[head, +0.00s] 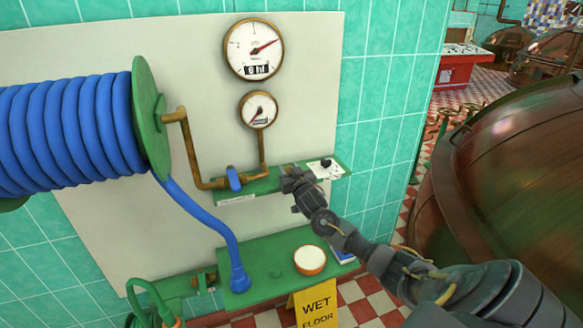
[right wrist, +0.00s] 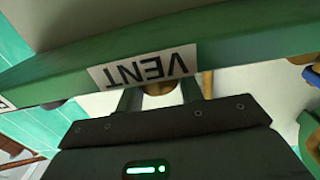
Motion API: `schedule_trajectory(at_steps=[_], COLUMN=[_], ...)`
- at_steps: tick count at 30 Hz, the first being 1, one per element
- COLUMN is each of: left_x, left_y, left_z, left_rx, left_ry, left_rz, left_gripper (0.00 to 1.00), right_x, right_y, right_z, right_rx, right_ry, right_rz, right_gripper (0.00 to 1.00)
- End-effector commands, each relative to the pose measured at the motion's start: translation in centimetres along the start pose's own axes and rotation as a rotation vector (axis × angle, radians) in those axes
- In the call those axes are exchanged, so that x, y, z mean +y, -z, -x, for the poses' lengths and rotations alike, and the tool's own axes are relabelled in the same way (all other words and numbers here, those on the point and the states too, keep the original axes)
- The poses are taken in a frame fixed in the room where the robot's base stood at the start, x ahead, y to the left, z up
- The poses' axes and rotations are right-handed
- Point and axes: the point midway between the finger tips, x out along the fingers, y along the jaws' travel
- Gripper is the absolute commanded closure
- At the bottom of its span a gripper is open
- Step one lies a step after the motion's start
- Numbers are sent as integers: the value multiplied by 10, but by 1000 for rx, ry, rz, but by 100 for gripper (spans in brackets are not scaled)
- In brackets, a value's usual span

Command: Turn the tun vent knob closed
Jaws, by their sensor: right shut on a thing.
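A white label reading VENT (right wrist: 143,67), upside down in the right wrist view, is on the front edge of a green shelf (right wrist: 60,75). The brass vent knob (right wrist: 158,89) shows partly just by the label, between the fingers of my right gripper (right wrist: 160,97). The gripper is shut on it. In the head view my right gripper (head: 287,178) is at the green shelf (head: 262,185), under the small gauge, and it hides the knob there. How far the knob is turned cannot be told. My left gripper is not in view.
A blue-handled valve (head: 234,178) on brass pipe is just left of my right gripper. A plate with a black knob (head: 326,163) lies to its right. Below are a green ledge (head: 260,265), a round bowl (head: 310,260) and a wet floor sign (head: 317,307). A copper vessel (head: 510,180) bulges at right.

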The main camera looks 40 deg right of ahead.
Motion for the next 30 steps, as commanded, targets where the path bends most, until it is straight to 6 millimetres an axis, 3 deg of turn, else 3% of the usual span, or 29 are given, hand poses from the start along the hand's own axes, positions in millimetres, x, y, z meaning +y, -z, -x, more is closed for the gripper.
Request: schedule_trajectory(at_steps=[18,30], left_x=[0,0], left_y=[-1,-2], left_z=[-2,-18], left_rx=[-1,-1], left_ry=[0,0], left_rz=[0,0], left_gripper=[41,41], right_x=[-2,1], right_y=[-3,-3], right_z=[0,1], right_rx=[-6,-5], right_ry=[-553,-756], right_rz=[-5,-1], right_gripper=[86,86])
